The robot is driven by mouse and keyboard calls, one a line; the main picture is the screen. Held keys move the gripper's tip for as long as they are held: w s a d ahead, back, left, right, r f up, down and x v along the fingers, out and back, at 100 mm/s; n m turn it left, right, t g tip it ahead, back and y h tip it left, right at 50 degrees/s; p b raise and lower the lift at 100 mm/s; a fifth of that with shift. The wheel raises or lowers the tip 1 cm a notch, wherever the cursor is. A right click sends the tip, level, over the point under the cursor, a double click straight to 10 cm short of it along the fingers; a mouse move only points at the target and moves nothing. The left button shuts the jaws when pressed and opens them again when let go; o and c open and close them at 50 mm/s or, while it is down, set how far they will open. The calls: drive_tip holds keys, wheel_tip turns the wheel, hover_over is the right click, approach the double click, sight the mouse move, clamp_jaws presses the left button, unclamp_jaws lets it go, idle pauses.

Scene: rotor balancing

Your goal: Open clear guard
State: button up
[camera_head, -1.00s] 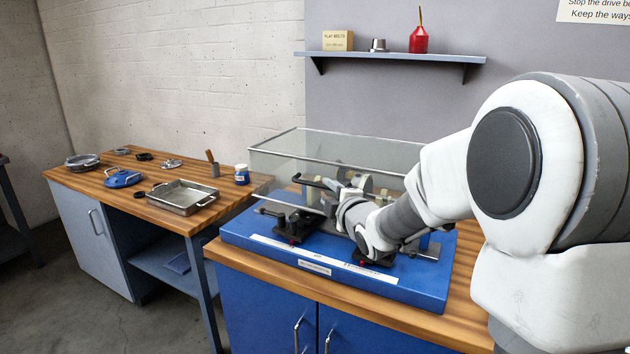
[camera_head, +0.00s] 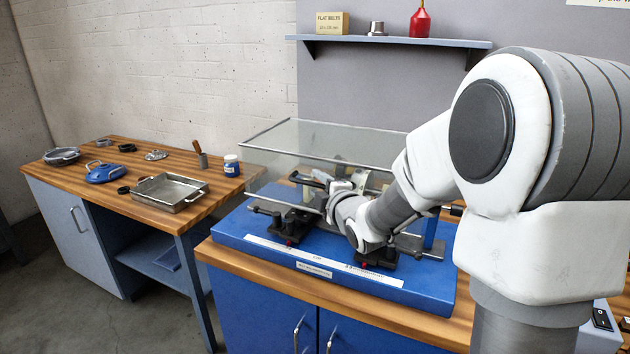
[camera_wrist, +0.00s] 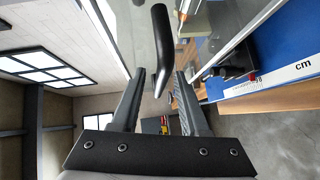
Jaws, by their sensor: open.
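The clear guard (camera_head: 330,138) is a transparent box with a metal-edged frame over the blue balancing machine (camera_head: 235,228). It looks lowered over the machine. Its black bar handle (camera_head: 308,181) is at the front; in the wrist view the handle (camera_wrist: 161,35) runs down from the top and bends at its lower end. My gripper (camera_wrist: 161,74) is open, with its fingertips on either side of the handle's lower end as seen there. I cannot tell whether they touch it. In the head view my wrist partly hides the gripper and the machine's front.
The left bench holds a metal tray (camera_head: 166,193), a blue-labelled jar (camera_head: 231,166) and several small parts. A wall shelf (camera_head: 390,42) hangs behind the guard. A white scale strip (camera_head: 320,262) runs along the machine's front.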

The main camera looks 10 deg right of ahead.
drive_tip(key=shift+w, duration=0.1)
idle(0.3)
clamp_jaws()
idle(1.3)
